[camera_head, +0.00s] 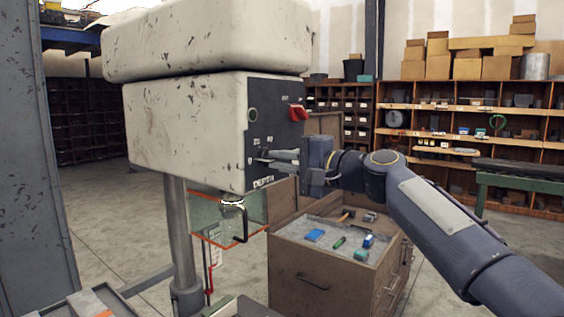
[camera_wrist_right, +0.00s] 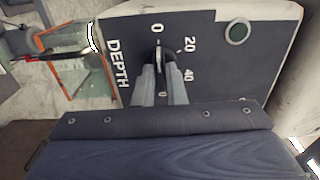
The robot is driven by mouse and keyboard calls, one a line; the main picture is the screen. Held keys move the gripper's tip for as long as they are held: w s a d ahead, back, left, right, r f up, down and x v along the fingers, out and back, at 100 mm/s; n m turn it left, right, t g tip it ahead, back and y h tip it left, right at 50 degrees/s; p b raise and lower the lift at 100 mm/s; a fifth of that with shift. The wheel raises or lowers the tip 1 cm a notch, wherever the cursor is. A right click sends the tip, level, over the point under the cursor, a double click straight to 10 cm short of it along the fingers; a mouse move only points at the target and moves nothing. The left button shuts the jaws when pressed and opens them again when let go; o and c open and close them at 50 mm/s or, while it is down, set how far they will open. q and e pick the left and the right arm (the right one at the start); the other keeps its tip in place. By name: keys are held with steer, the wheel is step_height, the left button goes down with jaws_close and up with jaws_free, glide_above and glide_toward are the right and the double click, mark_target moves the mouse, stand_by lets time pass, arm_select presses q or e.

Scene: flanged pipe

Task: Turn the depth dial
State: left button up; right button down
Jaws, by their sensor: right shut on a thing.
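The depth dial (camera_wrist_right: 166,57) is a small dark knob on the dark panel of the drill press head, with 0, 20 and 40 marks around it and the word DEPTH beside it. My right gripper (camera_wrist_right: 162,82) is shut on the dial, its two fingertips on either side of the knob. In the head view the right gripper (camera_head: 272,157) reaches the panel from the right, and its fingers hide the dial. My left gripper is in neither view.
A red switch (camera_head: 298,113) and a green round button (camera_head: 252,115) sit on the panel (camera_head: 270,98). A clear guard with orange edges (camera_head: 215,222) hangs below the head. A cabinet with loose tools on top (camera_head: 310,275) stands below my right arm.

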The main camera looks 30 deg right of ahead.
steer(key=c, duration=1.5)
jaws_free()
steer(key=b+v, duration=0.1)
steer(key=v, duration=0.7)
steer(key=shift+a+b, duration=0.1)
steer(key=shift+b, duration=0.2)
steer(key=shift+w, duration=0.1)
steer(key=s+a+f+n+g+h+p, duration=0.1)
steer(key=s+a+f+n+g, duration=0.2)
steer(key=s+f, duration=0.4)
steer(key=s+a+f+n+g+h+p, duration=0.1)
steer(key=s+a+f+n+g, duration=0.3)
steer(key=f, duration=1.4)
steer(key=s+a+f+n+g+h+p, duration=0.1)
steer(key=s+a+f+n+g, duration=0.3)
steer(key=s+a+f, duration=0.4)
steer(key=shift+s+a+f+n, duration=0.15)
steer(key=shift+s+f, duration=0.15)
steer(key=shift+f, duration=0.45)
steer(key=shift+s+d+f+n, duration=0.1)
steer(key=shift+s+f, duration=0.25)
steer(key=shift+f, duration=0.35)
steer(key=shift+s+a+f+n, duration=0.15)
steer(key=shift+s+f, duration=0.15)
steer(key=shift+f, duration=0.45)
